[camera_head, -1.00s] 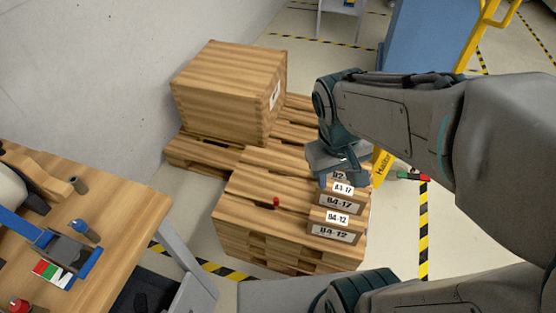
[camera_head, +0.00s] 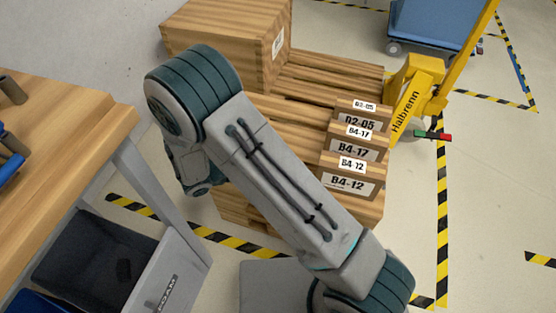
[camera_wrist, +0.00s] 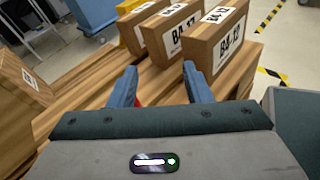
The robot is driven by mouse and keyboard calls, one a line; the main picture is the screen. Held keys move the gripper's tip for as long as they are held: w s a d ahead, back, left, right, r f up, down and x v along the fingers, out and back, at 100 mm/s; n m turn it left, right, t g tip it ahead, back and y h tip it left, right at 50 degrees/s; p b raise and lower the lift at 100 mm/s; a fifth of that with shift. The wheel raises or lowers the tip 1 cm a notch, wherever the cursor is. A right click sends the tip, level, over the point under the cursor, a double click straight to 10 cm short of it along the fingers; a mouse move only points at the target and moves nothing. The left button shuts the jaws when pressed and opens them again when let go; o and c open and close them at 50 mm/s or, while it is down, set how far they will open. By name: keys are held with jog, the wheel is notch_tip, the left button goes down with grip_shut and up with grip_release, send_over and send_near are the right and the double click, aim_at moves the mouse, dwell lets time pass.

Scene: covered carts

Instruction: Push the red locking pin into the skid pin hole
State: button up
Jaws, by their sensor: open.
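My gripper (camera_wrist: 164,90) is open in the wrist view, with its two blue fingers apart over the wooden skid (camera_wrist: 85,98). A small bit of the red locking pin (camera_wrist: 138,100) shows beside the inner side of the left finger; most of it is hidden. I cannot tell whether the finger touches it. No pin hole can be made out. In the head view my arm crosses the skid (camera_head: 320,75) and hides the pin and the fingertips.
Several labelled boxes, one marked B4-12 (camera_head: 350,178), stand in a row on the skid's right side, close past the fingers. A large wooden crate (camera_head: 225,40) is behind. A yellow pallet jack (camera_head: 412,95) stands right; a workbench (camera_head: 70,130) is left.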

jog(key=a+f+n+t+y+b, duration=0.1)
jog(key=a+f+n+t+b, duration=0.2)
jog(key=a+f+n+t, duration=0.55)
jog(key=w+d+m+g, duration=0.1)
jog(key=d, duration=0.1)
jog(key=w+d+f+b, duration=0.1)
jog(key=w+d, duration=0.1)
jog(key=w+d+f+m+g, duration=0.1)
jog(key=w+d, duration=0.1)
jog(key=d, duration=0.1)
jog(key=shift+w+m+g+b, duration=0.15)
jog(key=shift+m+g+b, duration=0.2)
jog(key=shift+b, duration=0.05)
jog(key=b+x, duration=0.1)
jog(key=x, duration=0.2)
jog(key=r+b+x, duration=0.1)
jog(key=x, duration=0.2)
jog(key=shift+w+d+r, duration=0.1)
grip_shut()
